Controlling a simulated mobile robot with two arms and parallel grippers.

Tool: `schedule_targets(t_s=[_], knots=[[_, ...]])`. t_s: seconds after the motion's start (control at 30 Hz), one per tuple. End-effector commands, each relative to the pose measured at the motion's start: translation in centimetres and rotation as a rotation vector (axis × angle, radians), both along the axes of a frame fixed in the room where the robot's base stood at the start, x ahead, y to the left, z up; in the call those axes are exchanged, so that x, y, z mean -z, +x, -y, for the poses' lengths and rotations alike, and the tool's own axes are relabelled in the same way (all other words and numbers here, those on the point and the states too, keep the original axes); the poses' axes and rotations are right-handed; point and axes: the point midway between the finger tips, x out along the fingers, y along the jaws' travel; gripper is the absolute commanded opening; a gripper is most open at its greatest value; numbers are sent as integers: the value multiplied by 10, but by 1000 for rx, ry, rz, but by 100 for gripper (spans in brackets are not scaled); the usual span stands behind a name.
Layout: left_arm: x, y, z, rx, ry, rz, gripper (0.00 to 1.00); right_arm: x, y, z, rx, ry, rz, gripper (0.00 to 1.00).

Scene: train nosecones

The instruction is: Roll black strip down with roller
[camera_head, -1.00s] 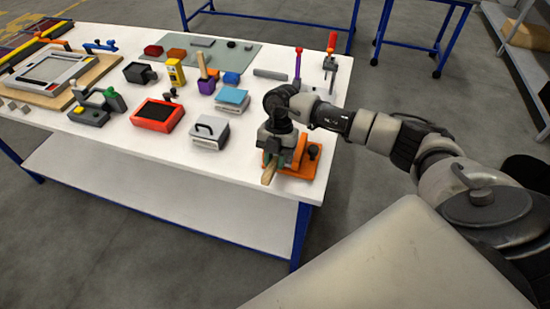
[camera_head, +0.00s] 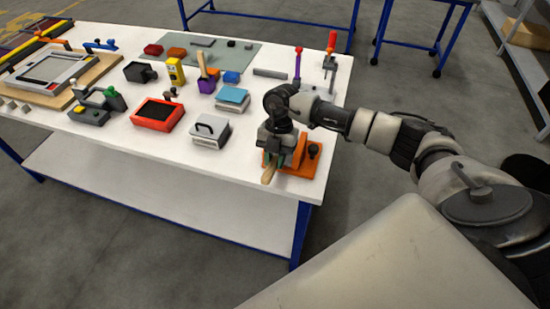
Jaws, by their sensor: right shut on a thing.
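My right gripper (camera_head: 273,157) is at the front right corner of the white table, pointing down. I cannot make out the black strip; the gripper and wrist hide much of this spot. My left gripper is not in view.
The white table (camera_head: 160,170) holds a grey box with a handle (camera_head: 211,131), a red tray with a dark top (camera_head: 157,114), a blue-topped block (camera_head: 232,98), and a red-handled clamp (camera_head: 331,62). A grey mat (camera_head: 244,56) lies at the back. Floor in front is clear.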

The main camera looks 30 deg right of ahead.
Motion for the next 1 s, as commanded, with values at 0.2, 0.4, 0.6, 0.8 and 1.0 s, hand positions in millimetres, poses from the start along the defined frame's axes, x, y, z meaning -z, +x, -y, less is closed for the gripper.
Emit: schedule_targets(t_s=[0.2, 0.4, 0.6, 0.8, 1.0], knots=[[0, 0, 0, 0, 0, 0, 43, 1, -1, 0, 0, -1, -4, 0], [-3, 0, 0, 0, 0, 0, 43, -1, -1, 0, 0, 0, -5, 0], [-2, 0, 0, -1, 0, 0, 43, -1, -1, 0, 0, -1, -4, 0], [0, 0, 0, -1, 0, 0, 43, -1, 3, 4, 0, -1, -2, 0], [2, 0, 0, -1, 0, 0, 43, -1, 6, 8, 1, 0, -2, 0]])
